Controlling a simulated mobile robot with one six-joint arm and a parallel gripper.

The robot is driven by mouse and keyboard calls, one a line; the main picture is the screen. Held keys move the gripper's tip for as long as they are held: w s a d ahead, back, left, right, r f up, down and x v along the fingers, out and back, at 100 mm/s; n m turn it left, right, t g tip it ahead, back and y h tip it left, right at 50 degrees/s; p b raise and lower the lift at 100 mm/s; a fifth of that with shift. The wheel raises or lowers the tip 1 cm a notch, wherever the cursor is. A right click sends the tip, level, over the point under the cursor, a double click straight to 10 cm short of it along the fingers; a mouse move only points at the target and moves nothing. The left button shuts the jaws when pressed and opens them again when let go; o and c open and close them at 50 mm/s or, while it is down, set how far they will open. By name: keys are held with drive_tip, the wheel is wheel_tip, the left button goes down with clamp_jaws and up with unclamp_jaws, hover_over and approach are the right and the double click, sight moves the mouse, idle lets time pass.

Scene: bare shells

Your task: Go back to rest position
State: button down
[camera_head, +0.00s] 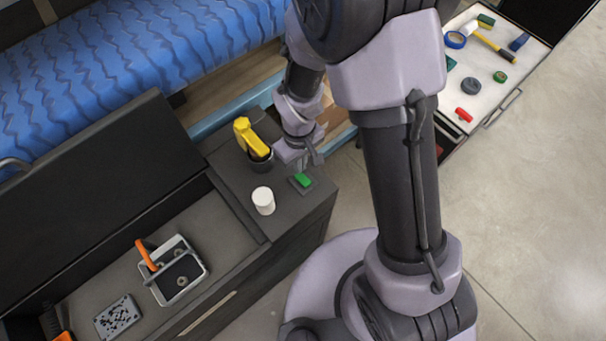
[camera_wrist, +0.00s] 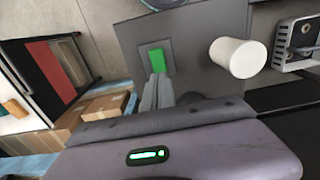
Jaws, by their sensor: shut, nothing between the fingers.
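My gripper (camera_wrist: 158,92) is shut and empty in the wrist view. Its fingertips are close to a green block (camera_wrist: 156,61) on a small dark pad; whether they touch it cannot be told. In the head view the green block (camera_head: 303,180) lies near the right end of a dark cabinet top (camera_head: 240,211). My gripper (camera_head: 303,166) hangs just behind the block there, its fingers small and partly hidden by my wrist. My arm is bent forward over the cabinet's right end.
A white cylinder (camera_head: 263,201) and a dark cup (camera_head: 260,159) holding a yellow tool (camera_head: 246,135) stand close to my gripper. A grey caddy (camera_head: 176,295) is at the lower left. An open drawer (camera_head: 478,87) with several tools is at upper right. Floor at right is clear.

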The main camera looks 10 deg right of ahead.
wheel_tip(320, 180, up, 3)
drive_tip(key=shift+r+p, duration=0.1)
drive_tip(key=shift+p, duration=0.75)
